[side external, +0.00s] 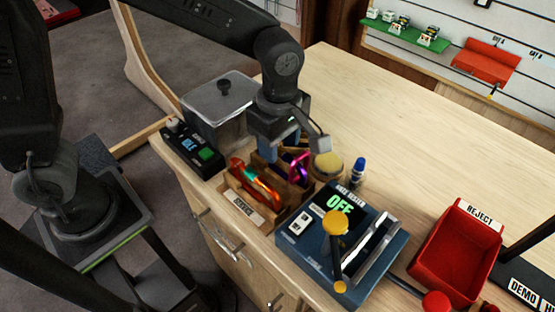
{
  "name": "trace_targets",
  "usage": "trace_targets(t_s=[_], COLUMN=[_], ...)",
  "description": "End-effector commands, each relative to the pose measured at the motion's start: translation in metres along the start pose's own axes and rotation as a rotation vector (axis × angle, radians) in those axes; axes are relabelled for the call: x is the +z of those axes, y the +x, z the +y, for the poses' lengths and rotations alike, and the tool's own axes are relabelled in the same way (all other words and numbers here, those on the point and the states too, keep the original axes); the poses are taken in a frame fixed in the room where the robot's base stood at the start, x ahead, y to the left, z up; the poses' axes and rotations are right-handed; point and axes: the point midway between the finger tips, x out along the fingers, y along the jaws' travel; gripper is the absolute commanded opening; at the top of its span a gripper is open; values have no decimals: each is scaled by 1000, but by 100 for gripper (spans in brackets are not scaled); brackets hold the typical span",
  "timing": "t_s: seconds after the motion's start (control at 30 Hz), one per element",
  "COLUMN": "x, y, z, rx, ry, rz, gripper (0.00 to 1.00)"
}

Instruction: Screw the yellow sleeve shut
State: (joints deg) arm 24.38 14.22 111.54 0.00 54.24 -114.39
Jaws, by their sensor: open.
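A wooden holder (232,203) with a paper label stands near the front edge of the bench. An orange-red carabiner with a teal end (257,186) lies in its left part. A purple-magenta carabiner (297,168) stands in the right part. I cannot make out a yellow sleeve on either one at this size. My gripper (280,152) points down over the back of the holder, just left of and close to the purple carabiner. It is open. Its fingertips are partly hidden, and I cannot tell if they touch anything.
A grey lidded bin (218,112) and a black box with a green button (192,148) stand left. A round yellow-topped item (328,165) and a blue bottle (358,172) stand right. A blue tester (318,255) reading OFF and a red REJECT tray (440,270) are nearer. The back bench is clear.

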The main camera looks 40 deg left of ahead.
Motion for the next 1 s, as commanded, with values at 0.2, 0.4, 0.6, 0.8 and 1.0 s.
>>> trace_targets(t_s=[0.2,0.4,0.6,0.8,1.0], x=[0,0,0,0,0], y=[-1,-1,-1,-1,0], z=[0,1,4,8,12], rx=[0,0,0,1,0], ry=[0,0,0,0,0], rz=[0,0,0,0,0], gripper=[47,47,47,47,47])
